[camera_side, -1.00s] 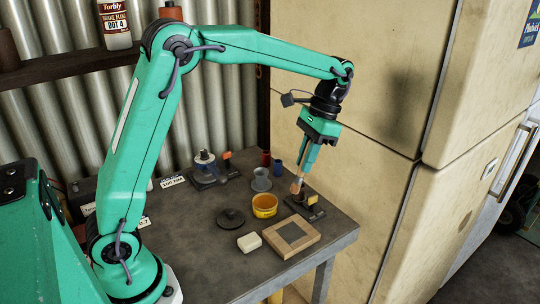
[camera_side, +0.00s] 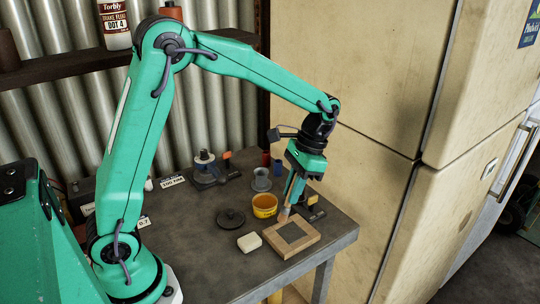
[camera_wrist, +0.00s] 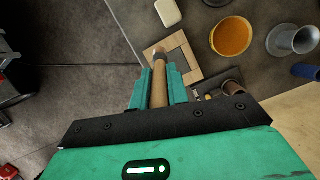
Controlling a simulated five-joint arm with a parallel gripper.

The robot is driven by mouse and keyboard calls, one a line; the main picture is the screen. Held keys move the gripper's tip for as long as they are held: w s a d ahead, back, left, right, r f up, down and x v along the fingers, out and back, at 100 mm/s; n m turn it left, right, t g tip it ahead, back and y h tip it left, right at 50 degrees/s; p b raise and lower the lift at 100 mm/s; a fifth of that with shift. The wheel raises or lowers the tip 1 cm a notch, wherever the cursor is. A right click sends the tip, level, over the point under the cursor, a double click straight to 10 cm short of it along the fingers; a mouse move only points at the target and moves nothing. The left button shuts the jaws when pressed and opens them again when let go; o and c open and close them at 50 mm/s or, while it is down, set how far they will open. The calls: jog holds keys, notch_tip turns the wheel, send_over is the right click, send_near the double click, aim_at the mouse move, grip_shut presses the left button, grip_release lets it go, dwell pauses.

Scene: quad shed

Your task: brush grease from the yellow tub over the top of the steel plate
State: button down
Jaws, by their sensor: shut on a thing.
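My gripper (camera_side: 293,192) is shut on a brush (camera_side: 284,212) with a wooden handle and points down. The handle also shows between the fingers in the wrist view (camera_wrist: 160,78). The brush's lower end is by the back edge of a wooden frame (camera_side: 306,244); I cannot tell whether it touches. The steel plate (camera_side: 293,231) is the dark square inside this frame, partly hidden in the wrist view. The yellow tub (camera_side: 265,212) stands open behind and left of the frame, with orange-brown grease in it (camera_wrist: 231,37).
A dark stand (camera_side: 312,212) is right of the brush. A white block (camera_side: 249,241) and a dark round lid (camera_side: 231,219) lie left of the frame. A grey funnel-like piece (camera_side: 261,181) and a blue cup (camera_side: 277,166) stand behind. A tall cream cabinet (camera_side: 350,100) rises at right.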

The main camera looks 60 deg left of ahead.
jog(key=shift+f, duration=2.75)
jog(key=shift+w+f, duration=0.4)
jog(key=shift+w, duration=3.1)
jog(key=shift+s, duration=3.5)
jog(key=shift+a, duration=0.35)
jog(key=shift+w+a, duration=0.35)
jog(key=shift+w, duration=3.05)
jog(key=shift+s, duration=3.2)
jog(key=shift+s+r, duration=0.15)
jog(key=shift+s, duration=0.05)
notch_tip(320, 180, up, 8)
jog(key=shift+d, duration=0.1)
jog(key=shift+d+f, duration=0.2)
jog(key=shift+d, duration=0.45)
